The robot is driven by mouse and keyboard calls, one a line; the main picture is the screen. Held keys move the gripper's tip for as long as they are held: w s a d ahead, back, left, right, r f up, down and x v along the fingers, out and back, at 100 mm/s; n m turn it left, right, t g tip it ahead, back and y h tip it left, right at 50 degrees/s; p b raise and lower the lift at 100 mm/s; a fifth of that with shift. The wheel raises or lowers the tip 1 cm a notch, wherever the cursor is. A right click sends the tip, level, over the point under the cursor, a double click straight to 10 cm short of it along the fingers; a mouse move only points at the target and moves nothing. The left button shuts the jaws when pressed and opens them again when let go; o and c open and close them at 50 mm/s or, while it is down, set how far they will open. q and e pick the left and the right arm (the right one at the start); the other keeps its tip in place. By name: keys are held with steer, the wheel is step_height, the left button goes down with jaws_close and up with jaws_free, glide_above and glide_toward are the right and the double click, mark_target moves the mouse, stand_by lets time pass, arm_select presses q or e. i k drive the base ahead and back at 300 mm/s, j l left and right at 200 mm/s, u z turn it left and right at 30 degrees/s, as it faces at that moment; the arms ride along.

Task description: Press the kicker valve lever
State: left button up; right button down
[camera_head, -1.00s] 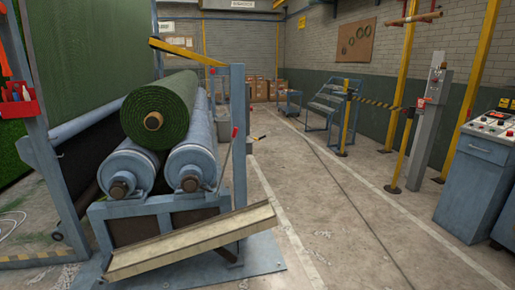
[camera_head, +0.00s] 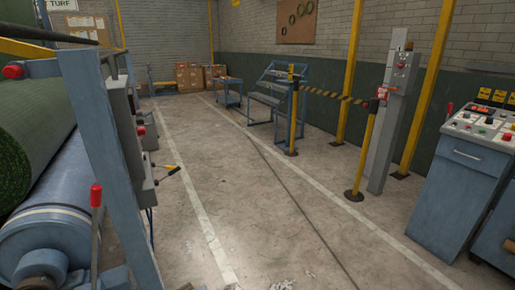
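Two lever-like parts show at the roll stand on the left, and I cannot tell by label which is the kicker valve lever. One is an upright lever with a red grip (camera_head: 97,196) in front of the blue post. The other is a short yellow and black handle (camera_head: 173,170) sticking out to the right from a grey box (camera_head: 138,150) on the far side of the post. Neither of my grippers is in view, and nothing touches either lever.
The blue post (camera_head: 105,150), a blue-grey roller (camera_head: 60,215) and the green turf roll (camera_head: 30,150) fill the left side. A control console (camera_head: 475,165) stands at right, near a grey pillar (camera_head: 395,120) and yellow barrier post (camera_head: 362,150). The middle floor (camera_head: 270,210) is clear.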

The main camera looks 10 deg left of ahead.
mark_target(166, 167)
steer(key=i+u, duration=0.1)
steer(key=i, duration=0.4)
steer(key=i+l+u, duration=0.15)
steer(key=i, duration=0.35)
steer(key=i+l+u, duration=0.1)
steer(key=i, duration=0.4)
steer(key=i+l+u, duration=0.1)
steer(key=i, duration=0.4)
steer(key=i+u, duration=0.7)
steer(key=u, duration=0.15)
steer(key=i+l+u, duration=0.15)
steer(key=i+u, duration=0.3)
steer(key=i+l+u, duration=0.25)
steer(key=u, duration=0.15)
steer(key=i+l+u, duration=0.2)
steer(key=i+l, duration=0.05)
steer(key=i, duration=0.05)
